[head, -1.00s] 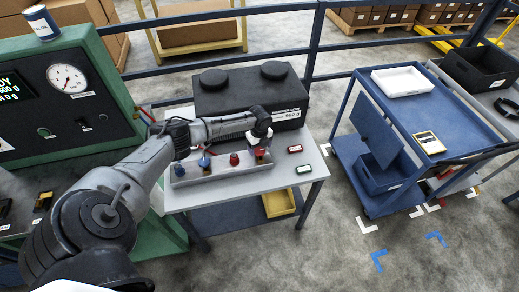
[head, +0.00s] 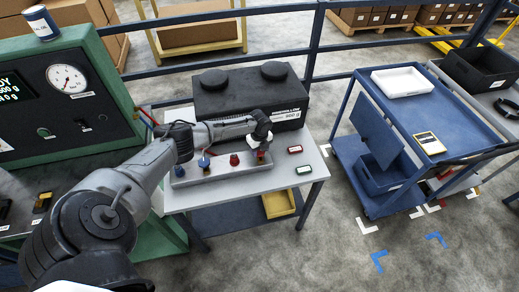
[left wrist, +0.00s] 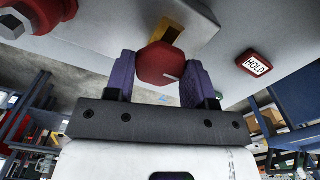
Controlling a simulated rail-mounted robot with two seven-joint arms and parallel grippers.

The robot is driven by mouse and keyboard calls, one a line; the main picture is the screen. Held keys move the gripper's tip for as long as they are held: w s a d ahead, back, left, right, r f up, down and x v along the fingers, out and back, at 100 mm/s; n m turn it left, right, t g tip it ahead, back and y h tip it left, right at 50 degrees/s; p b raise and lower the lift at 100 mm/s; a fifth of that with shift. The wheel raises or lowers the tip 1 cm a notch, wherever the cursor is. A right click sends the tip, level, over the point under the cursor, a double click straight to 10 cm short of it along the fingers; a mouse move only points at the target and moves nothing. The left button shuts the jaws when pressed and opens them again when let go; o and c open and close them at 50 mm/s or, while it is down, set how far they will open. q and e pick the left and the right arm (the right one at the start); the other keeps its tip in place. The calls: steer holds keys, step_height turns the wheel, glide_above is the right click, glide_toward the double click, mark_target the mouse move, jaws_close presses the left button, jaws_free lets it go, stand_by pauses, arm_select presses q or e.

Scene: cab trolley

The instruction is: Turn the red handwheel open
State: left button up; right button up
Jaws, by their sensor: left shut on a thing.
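My left gripper (head: 262,149) reaches down over the right end of the grey valve block (head: 220,173) on the small table. In the left wrist view its purple fingers are shut on both sides of a red handwheel (left wrist: 158,66), which has a small white mark and sits on a brass-coloured body (left wrist: 168,30). In the head view the gripper partly covers this handwheel. Another red knob (head: 234,160) stands just left of it on the block, and a blue knob (head: 204,163) further left. My right gripper is not in view.
A black box (head: 250,98) with two round lids stands behind the block. A red label plate (head: 295,149) and a green one (head: 304,170) lie right of it; the red one reads HOLD in the left wrist view. A blue trolley (head: 440,105) stands to the right, past clear floor.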

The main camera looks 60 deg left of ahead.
arm_select(q)
steer(key=shift+c, duration=1)
